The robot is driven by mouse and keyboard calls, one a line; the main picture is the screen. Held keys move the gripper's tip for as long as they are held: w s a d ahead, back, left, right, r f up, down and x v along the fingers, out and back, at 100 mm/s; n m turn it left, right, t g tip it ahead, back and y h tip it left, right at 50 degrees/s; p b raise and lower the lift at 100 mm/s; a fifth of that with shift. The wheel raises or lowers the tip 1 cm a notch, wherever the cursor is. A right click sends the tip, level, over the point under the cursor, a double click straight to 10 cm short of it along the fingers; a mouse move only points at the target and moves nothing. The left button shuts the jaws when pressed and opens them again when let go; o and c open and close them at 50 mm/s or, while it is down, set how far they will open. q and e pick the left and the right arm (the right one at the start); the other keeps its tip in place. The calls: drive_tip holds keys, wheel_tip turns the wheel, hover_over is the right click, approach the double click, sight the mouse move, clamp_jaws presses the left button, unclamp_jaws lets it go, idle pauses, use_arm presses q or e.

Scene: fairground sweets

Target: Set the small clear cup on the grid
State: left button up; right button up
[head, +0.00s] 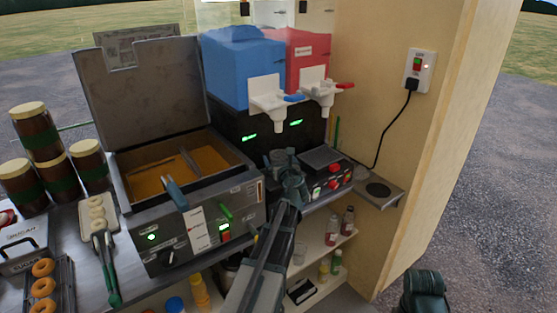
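My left gripper (281,158) is in front of the drinks machine, below its two white taps, seen from behind. Its fingers are small and dark there, so I cannot tell whether they are open or hold anything. My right gripper is not in view; a dark green part at the bottom right looks like my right arm.
The drinks machine has a blue tank (243,68) and a red tank (308,55). An open fryer (180,165) stands left of my gripper, a red-button box (327,170) right. Jars (40,130), a doughnut tray (62,285) and tongs (105,265) fill the left. A wooden wall bounds the right.

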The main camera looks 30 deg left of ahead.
use_arm(q)
drive_tip(key=shift+s+d, duration=0.1)
drive_tip(key=p+v, duration=0.2)
drive_tip(key=v, duration=1.1)
drive_tip(key=shift+s+d, duration=0.2)
drive_tip(key=s+d+f+n+g+h+p, duration=0.1)
drive_tip(key=s+d+f+n+g+h, duration=0.2)
drive_tip(key=d+f+n, duration=0.4)
drive_tip(key=s+d+f+n+g+h+p, duration=0.1)
drive_tip(key=s+d+f+n+g+h, duration=0.2)
drive_tip(key=d+n, duration=0.5)
drive_tip(key=s+d+f+n+g+h, duration=0.2)
drive_tip(key=s+d+f+n+g, duration=0.1)
drive_tip(key=s+d, duration=0.4)
drive_tip(key=s+d+f+n+g+h, duration=0.2)
drive_tip(key=s+d+n, duration=0.3)
drive_tip(key=d, duration=0.5)
drive_tip(key=shift+s+f+g, duration=0.4)
drive_tip(key=shift+s+f, duration=0.25)
drive_tip(key=shift+s, duration=0.2)
